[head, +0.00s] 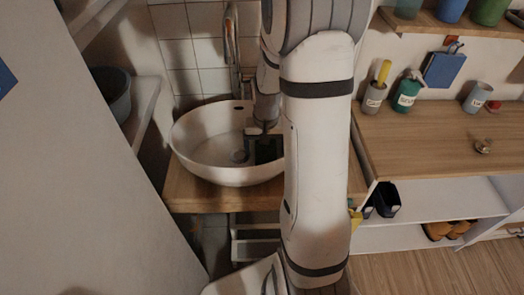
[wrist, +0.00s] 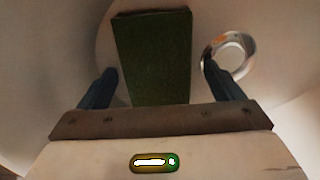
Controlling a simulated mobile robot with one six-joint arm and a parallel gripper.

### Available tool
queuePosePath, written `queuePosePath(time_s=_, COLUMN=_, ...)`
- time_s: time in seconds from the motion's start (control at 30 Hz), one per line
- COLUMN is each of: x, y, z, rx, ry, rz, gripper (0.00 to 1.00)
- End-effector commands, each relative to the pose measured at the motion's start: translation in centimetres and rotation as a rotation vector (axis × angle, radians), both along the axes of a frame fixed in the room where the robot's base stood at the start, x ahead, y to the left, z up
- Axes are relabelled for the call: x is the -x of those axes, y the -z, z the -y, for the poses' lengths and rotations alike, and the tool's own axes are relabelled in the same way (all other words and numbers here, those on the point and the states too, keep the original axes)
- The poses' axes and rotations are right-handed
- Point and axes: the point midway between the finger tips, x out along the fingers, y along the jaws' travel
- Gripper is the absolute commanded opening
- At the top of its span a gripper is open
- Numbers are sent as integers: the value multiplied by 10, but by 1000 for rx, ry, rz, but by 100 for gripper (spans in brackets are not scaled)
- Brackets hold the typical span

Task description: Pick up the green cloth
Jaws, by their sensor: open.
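The green cloth (wrist: 152,50) lies flat as a dark green rectangle in the white sink basin (head: 205,165). In the wrist view it lies between the two dark fingers of my gripper (wrist: 159,72), closer to the left one. My gripper is open, with a gap on both sides of the cloth. In the head view my gripper (head: 259,138) is down inside the basin, and the cloth (head: 268,152) shows as a dark patch beside it. My arm hides the right part of the basin. I cannot tell how high the fingers are above the cloth.
A metal drain ring (wrist: 230,52) is close to the right finger. A chrome tap (head: 232,45) rises behind the basin. A wooden counter (head: 430,140) on the right bears a green bottle (head: 407,92) and grey cups. A shelf with a grey bowl (head: 113,92) is on the left.

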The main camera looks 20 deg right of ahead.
Motion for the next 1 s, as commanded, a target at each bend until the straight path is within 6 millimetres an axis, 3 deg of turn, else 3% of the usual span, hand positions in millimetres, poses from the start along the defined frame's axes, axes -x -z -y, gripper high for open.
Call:
queuePosePath(time_s=0.07, x=0, y=0, z=0, rx=0, ry=0, rz=0, gripper=87)
queuePosePath(time_s=0.67, x=0, y=-1, z=1, rx=0, ry=1, rz=0, gripper=39)
queuePosePath(time_s=0.87, x=0, y=-1, z=1, rx=0, ry=2, rz=0, gripper=39)
queuePosePath(time_s=1.0, x=-1, y=-12, z=1, rx=1, ry=2, rz=3, gripper=39)
